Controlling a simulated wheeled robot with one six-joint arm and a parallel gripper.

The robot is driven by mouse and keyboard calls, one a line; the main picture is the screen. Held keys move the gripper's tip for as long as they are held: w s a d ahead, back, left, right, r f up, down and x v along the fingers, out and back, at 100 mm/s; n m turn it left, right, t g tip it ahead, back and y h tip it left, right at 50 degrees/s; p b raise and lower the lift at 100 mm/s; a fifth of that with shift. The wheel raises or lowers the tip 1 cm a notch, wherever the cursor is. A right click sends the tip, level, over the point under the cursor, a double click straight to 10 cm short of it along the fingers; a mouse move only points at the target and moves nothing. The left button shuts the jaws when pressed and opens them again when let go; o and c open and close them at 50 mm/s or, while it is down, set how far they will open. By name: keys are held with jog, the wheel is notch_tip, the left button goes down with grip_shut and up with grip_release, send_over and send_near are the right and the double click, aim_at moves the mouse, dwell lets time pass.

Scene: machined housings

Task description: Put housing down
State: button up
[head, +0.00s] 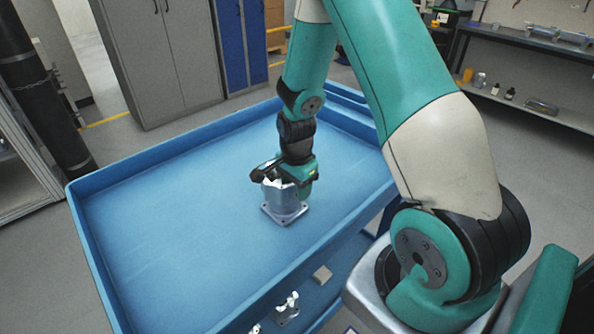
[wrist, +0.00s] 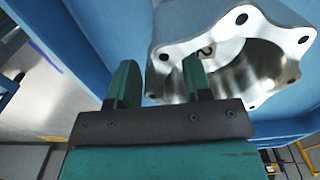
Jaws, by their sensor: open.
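A silver machined housing (head: 284,200) stands upright on its square flange on the blue cart's top tray (head: 170,220). My gripper (head: 277,182) is at the housing's upper end, pointing down. In the wrist view the housing (wrist: 222,28) shows a flange with bolt holes and a wide round bore. There my gripper (wrist: 160,66) has its two fingers apart. The right finger overlaps the bore opening and the left finger is outside the housing's wall. I cannot tell whether either finger touches the metal.
The tray has a raised blue rim (head: 180,143) around it, and its left part is bare. On a lower shelf are another housing (head: 287,308) and a small pale block (head: 322,274). Grey cabinets (head: 160,60) stand behind the cart.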

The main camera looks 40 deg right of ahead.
notch_tip(320, 180, up, 11)
jog(key=shift+f+b, duration=0.1)
jog(key=shift+b, duration=0.25)
jog(key=s+a+r+n+y, duration=0.2)
jog(key=s+a+r+n, duration=0.4)
jog(key=s+a+n, duration=0.3)
jog(key=s+a+r+n+y, duration=0.2)
jog(key=s+a+r+n, duration=0.5)
jog(key=a+n, duration=0.7)
jog(key=shift+s+n, duration=0.9)
jog(key=shift+s, duration=0.2)
jog(key=shift+d+r, duration=0.1)
jog(key=shift+c, duration=0.2)
